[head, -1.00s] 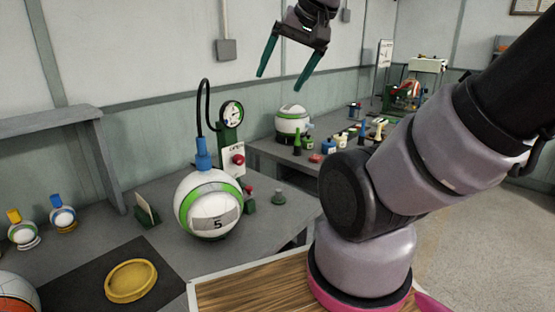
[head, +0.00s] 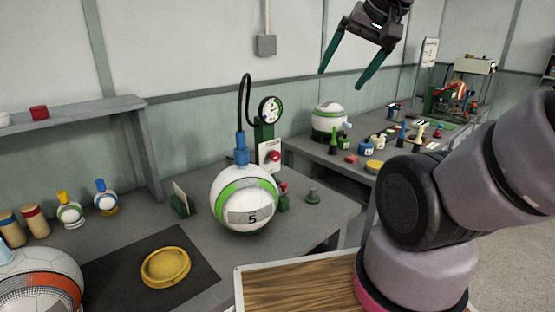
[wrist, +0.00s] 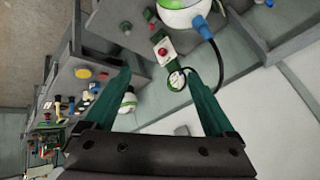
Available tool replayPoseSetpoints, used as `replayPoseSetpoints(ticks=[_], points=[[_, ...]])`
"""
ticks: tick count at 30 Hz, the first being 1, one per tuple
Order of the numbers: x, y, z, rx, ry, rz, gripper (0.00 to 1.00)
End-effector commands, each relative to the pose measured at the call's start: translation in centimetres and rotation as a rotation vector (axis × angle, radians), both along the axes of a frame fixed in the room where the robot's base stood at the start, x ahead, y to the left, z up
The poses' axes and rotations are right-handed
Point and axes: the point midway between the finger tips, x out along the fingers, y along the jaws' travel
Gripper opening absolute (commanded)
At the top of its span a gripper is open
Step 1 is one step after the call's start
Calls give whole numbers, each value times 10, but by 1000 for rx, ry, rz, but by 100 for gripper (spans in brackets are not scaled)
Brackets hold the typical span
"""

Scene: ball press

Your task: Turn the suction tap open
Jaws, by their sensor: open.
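The likely suction tap is a red knob (head: 274,156) on a white labelled plate beside a green post with a round gauge (head: 271,110). In the wrist view the red knob (wrist: 162,52) lies between and beyond the fingertips, with the gauge (wrist: 177,79) just below it. A black hose runs from beside the post to a blue fitting (head: 241,148) on a white and green ball (head: 246,198) marked 5. My gripper (head: 341,80) is open and empty, with green fingers, high above the bench and apart from the knob.
A yellow dish (head: 166,267) sits on a black mat at the front left. A green-based part with a red top (head: 284,196) and a grey-green knob (head: 313,196) stand right of the ball. A second bench at the back right holds another ball (head: 330,122) and several small items.

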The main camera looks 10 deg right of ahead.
Motion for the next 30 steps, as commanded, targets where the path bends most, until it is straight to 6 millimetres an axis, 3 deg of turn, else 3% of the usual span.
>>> replayPoseSetpoints(ticks=[7, 17, 24, 30], points=[[9, 13, -19, 65, 112, 11, 83], [48, 76, -79, 447, 522, 39, 83], [95, 112, -108, 816, 717, 8, 83], [149, 123, -136, 1152, 787, -75, 83]])
